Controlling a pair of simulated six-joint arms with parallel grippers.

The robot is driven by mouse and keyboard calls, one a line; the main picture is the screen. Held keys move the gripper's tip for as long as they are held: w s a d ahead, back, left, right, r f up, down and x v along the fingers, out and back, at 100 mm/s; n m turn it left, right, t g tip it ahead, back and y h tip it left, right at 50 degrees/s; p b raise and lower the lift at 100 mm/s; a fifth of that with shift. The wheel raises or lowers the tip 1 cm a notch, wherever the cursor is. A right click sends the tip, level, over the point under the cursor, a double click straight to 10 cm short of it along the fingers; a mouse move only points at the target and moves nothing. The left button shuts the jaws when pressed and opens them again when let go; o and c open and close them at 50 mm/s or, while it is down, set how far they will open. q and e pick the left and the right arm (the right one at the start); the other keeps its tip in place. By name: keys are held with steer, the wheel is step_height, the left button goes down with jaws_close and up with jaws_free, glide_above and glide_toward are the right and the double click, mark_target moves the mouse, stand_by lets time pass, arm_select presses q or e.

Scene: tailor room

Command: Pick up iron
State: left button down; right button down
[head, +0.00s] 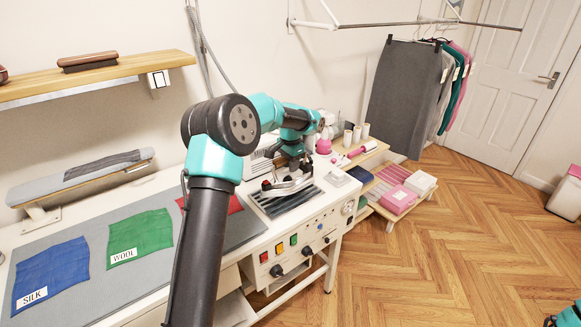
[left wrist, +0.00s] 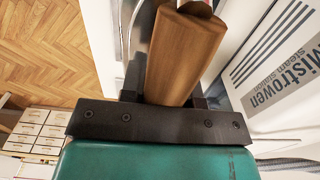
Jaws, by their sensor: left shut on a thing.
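The iron (head: 287,185) is a silver and dark iron at the right part of the white work table, over a dark ribbed rest (head: 290,203). My left gripper (head: 292,168) reaches down to it from above and is shut on its handle. In the left wrist view the brown wooden handle (left wrist: 185,55) lies between the fingers. I cannot tell whether the soleplate touches the rest. My right gripper is not in view.
A steam station (left wrist: 280,75) stands close to the gripper. Blue (head: 52,272), green (head: 140,235) and red cloths lie on the grey mat to the left.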

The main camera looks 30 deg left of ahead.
arm_select(q)
steer(key=s+d+r, duration=0.1)
steer(key=s+d, duration=0.6)
steer(key=s, duration=0.5)
steer(key=shift+s+d+r, duration=0.3)
steer(key=shift+s+d, duration=0.05)
steer(key=shift+d, duration=0.05)
steer(key=shift+a, duration=0.1)
stand_by(0.4)
